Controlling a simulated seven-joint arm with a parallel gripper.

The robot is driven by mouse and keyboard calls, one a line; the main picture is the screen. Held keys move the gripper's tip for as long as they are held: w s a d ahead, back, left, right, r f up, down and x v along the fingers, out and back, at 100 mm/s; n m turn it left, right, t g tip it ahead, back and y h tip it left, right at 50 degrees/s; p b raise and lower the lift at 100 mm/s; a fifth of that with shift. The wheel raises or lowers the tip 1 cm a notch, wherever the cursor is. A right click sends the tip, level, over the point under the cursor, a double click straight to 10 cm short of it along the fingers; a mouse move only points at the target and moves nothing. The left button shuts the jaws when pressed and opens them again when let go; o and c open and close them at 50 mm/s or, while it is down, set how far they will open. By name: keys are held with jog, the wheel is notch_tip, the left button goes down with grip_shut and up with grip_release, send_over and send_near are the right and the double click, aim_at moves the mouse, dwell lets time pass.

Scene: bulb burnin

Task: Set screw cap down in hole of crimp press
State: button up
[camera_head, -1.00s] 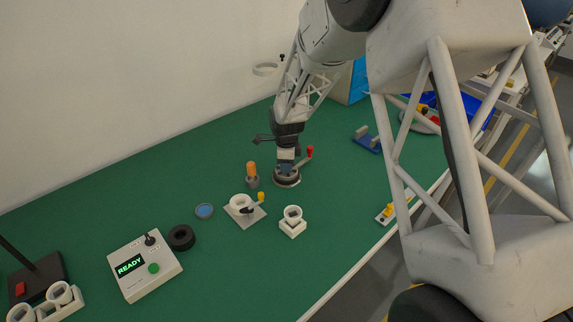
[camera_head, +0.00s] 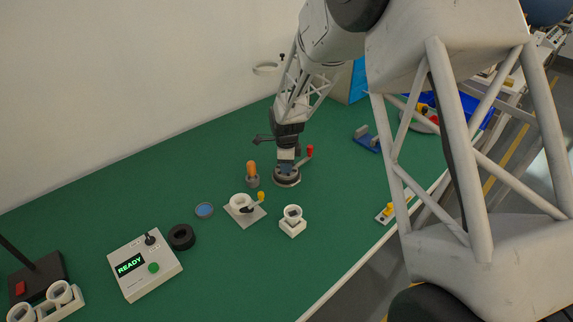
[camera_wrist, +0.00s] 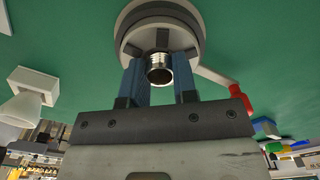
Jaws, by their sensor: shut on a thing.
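The screw cap (camera_wrist: 159,70) is a small silvery threaded cylinder in the wrist view, with its open end facing the camera. My gripper (camera_wrist: 160,80) is shut on it, with a blue finger on either side. The crimp press (camera_wrist: 135,48) is a round grey and dark base with a red-tipped lever, straight ahead of the fingertips. In the head view, my gripper (camera_head: 286,164) is right over the press (camera_head: 287,180), and the fingers hide the cap and the hole. Whether the cap is inside the hole or just above it, I cannot tell.
The press's red-knobbed lever (camera_head: 309,152) sticks out to the right, close to my gripper. An orange-topped holder (camera_head: 252,174) stands close on the left. A white fixture (camera_head: 244,210), a white cup block (camera_head: 292,221) and a READY box (camera_head: 144,265) stand nearer the front.

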jog(key=shift+r, duration=0.15)
dwell(0.5)
jog(key=o, duration=1)
jog(key=shift+c, duration=0.2)
jog(key=shift+r, duration=0.2)
notch_tip(320, 180, up, 8)
jog(key=shift+f, duration=0.25)
